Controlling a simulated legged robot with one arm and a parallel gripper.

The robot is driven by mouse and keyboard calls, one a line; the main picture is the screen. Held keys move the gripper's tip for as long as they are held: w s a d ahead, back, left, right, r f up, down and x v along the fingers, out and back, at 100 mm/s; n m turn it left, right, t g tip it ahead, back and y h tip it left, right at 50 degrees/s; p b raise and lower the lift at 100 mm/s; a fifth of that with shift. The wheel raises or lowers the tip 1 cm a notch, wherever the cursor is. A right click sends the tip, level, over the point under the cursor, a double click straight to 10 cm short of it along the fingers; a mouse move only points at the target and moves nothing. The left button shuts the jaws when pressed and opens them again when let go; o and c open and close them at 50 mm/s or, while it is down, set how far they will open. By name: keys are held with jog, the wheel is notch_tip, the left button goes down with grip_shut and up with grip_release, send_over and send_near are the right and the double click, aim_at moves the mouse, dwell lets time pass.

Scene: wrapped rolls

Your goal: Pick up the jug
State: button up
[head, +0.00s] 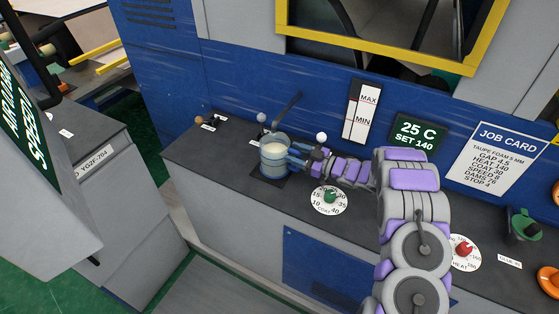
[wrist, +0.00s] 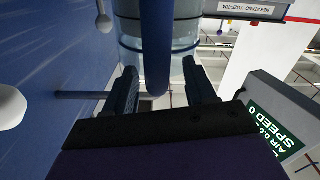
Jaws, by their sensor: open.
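The jug (head: 273,160) is a clear bluish vessel with pale contents, standing upright on a dark square on the counter in the head view. My gripper (head: 294,155) reaches it from the right, with its fingers close to the jug's side. In the wrist view the jug (wrist: 185,32) fills the top middle, and its blue handle (wrist: 156,50) hangs between my two open fingers (wrist: 160,82). The fingers lie on either side of the handle, with gaps visible. Whether the fingertips touch the jug's body cannot be told.
The grey counter (head: 222,166) carries a green dial (head: 330,197), a red dial (head: 464,248) and a green-topped container (head: 523,226) to the right. A dark lever (head: 286,110) and a white knob (head: 321,137) stand just behind the jug. A blue wall (head: 235,85) rises behind.

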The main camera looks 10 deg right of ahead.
jog(key=shift+d, duration=0.3)
jog(key=shift+c, duration=1.2)
jog(key=shift+a, duration=0.35)
jog(key=c, duration=0.6)
grip_shut()
jog(key=shift+d, duration=0.1)
